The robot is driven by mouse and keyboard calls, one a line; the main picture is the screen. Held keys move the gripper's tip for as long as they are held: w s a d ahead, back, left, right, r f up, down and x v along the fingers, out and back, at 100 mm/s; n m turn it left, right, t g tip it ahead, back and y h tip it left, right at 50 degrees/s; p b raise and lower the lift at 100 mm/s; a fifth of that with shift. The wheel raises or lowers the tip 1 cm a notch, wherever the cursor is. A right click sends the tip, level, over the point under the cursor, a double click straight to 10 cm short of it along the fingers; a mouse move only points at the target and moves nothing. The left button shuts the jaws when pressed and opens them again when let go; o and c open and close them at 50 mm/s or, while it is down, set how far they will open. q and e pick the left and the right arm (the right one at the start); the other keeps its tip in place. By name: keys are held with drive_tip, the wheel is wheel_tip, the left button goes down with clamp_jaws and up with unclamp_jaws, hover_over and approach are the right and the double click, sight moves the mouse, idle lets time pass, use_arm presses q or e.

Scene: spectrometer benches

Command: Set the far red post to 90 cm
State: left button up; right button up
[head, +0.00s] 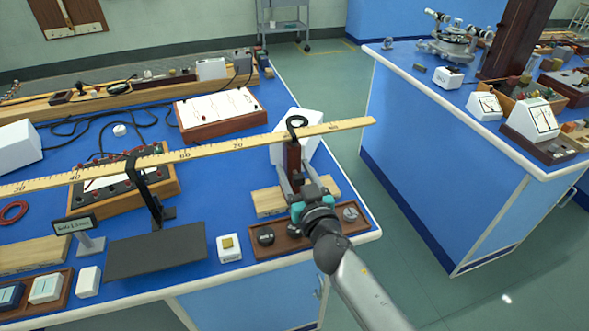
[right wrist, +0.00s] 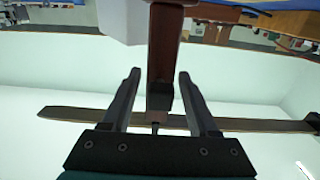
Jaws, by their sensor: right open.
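A long wooden rule (head: 215,149) with printed numbers spans the near bench. The red-brown post (head: 294,155) stands under it at the right, with a black ring (head: 297,122) at its top. The ring sits left of the 90 mark, at roughly the low 80s; the exact reading is too small to tell. My right gripper (head: 296,178) is open, its fingers on either side of the post. In the right wrist view, the post (right wrist: 164,45) stands between the open fingers (right wrist: 159,82), with gaps visible both sides. My left gripper is out of view.
A black stand (head: 149,190) holds the rule further left. A white block (head: 310,130) is behind the post. A brown tray (head: 290,238) with small knobs lies below my right wrist. The rule's right end overhangs the aisle, which is clear.

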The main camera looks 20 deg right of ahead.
drive_tip(key=shift+w, duration=0.25)
drive_tip(key=shift+c, duration=0.2)
clamp_jaws()
idle(1.1)
